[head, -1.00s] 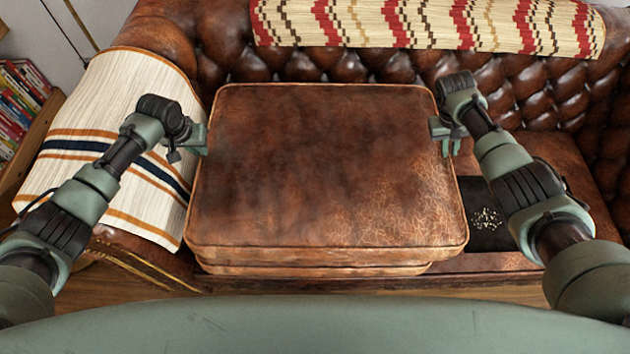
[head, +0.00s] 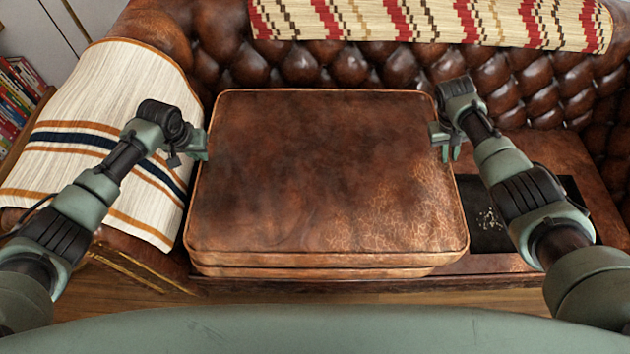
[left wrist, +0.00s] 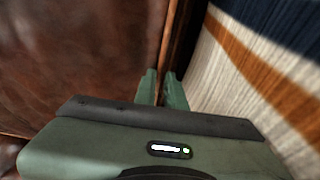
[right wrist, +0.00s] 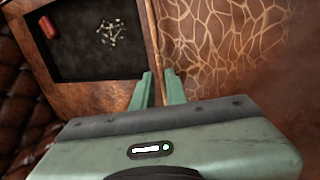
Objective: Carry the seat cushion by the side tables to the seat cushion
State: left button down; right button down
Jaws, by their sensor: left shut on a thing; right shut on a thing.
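A worn brown leather seat cushion (head: 320,165) with piped edges is held level between my two grippers, in front of the sofa back. My left gripper (head: 200,150) is shut on its left edge; the left wrist view shows the fingers (left wrist: 162,85) closed at that edge, beside the striped blanket. My right gripper (head: 440,142) is shut on its right edge; the right wrist view shows the fingers (right wrist: 155,85) closed there. A second leather layer (head: 315,272) shows just under the cushion's front edge. I cannot tell whether it touches. The cushion hides the sofa seat beneath.
The tufted brown sofa back (head: 350,68) runs behind, with a patterned throw (head: 430,22) over it. A striped blanket (head: 95,125) covers the left armrest. A black panel (head: 490,218) with small pale bits lies on the seat at right. A bookshelf (head: 20,95) stands far left.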

pick_arm(q)
jog(key=c, duration=1.5)
grip_release()
jog(key=shift+d, duration=0.1)
jog(key=shift+c, duration=0.2)
pick_arm(e)
jog(key=c, duration=1.5)
grip_release()
jog(key=shift+a, duration=0.1)
pick_arm(q)
jog(key=shift+o, duration=0.3)
jog(key=shift+s+r, duration=0.1)
jog(key=shift+r, duration=0.05)
pick_arm(e)
jog(key=shift+o, duration=0.3)
jog(key=shift+s+r, duration=0.1)
jog(key=shift+s, duration=0.05)
jog(key=shift+r, duration=0.1)
pick_arm(q)
jog(key=v, duration=1.2)
pick_arm(e)
jog(key=v, duration=1.1)
jog(key=shift+r, duration=0.4)
jog(key=shift+a, duration=0.1)
